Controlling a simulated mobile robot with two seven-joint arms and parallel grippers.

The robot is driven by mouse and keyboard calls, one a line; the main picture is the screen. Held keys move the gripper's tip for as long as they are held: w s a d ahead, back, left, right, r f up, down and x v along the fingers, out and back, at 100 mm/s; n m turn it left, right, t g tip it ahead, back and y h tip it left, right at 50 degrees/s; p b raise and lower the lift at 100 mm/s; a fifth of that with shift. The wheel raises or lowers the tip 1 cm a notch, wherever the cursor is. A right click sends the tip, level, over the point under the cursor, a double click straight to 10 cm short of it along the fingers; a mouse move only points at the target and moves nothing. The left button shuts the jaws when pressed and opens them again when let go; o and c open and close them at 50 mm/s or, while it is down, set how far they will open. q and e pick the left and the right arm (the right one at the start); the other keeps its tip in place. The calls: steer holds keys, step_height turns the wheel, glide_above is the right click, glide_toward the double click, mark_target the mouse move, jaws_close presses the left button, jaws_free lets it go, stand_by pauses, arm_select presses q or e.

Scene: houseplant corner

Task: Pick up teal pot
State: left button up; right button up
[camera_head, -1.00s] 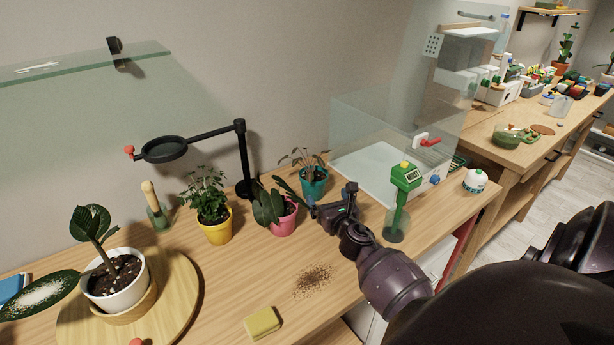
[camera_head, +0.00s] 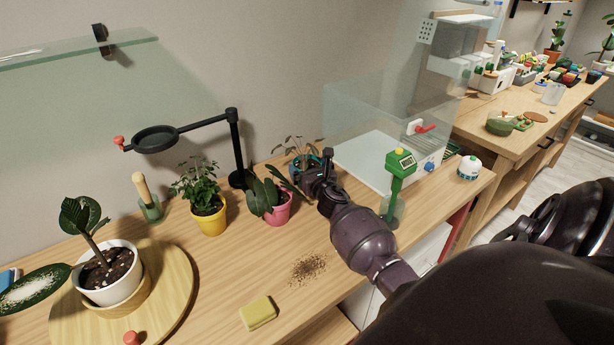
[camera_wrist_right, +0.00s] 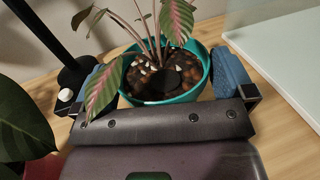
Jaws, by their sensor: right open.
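The teal pot (camera_head: 315,161) stands on the wooden bench behind the pink pot, mostly hidden by my right gripper (camera_head: 316,170) in the head view. In the right wrist view the teal pot (camera_wrist_right: 187,95) shows its rim, dark pebbly soil and a plant with pink-striped leaves. My right gripper (camera_wrist_right: 165,80) is open, with one blue-padded finger left of the pot and the other right of it. One leaf hangs over the palm side near the left finger. I cannot tell whether the fingers touch the pot. My left gripper is not in view.
The pink pot (camera_head: 279,210) stands close to the left of my gripper. The black magnifier stand (camera_head: 237,150) rises behind it. A clear-walled case (camera_head: 372,160) and green meter (camera_head: 398,180) are on the right. Spilled soil (camera_head: 307,268) and a yellow sponge (camera_head: 258,312) lie in front.

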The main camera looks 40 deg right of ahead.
steer(key=shift+w+d, duration=0.2)
steer(key=shift+w, duration=0.3)
steer(key=shift+c, duration=0.3)
steer(key=c, duration=0.7)
steer(key=shift+r, duration=0.15)
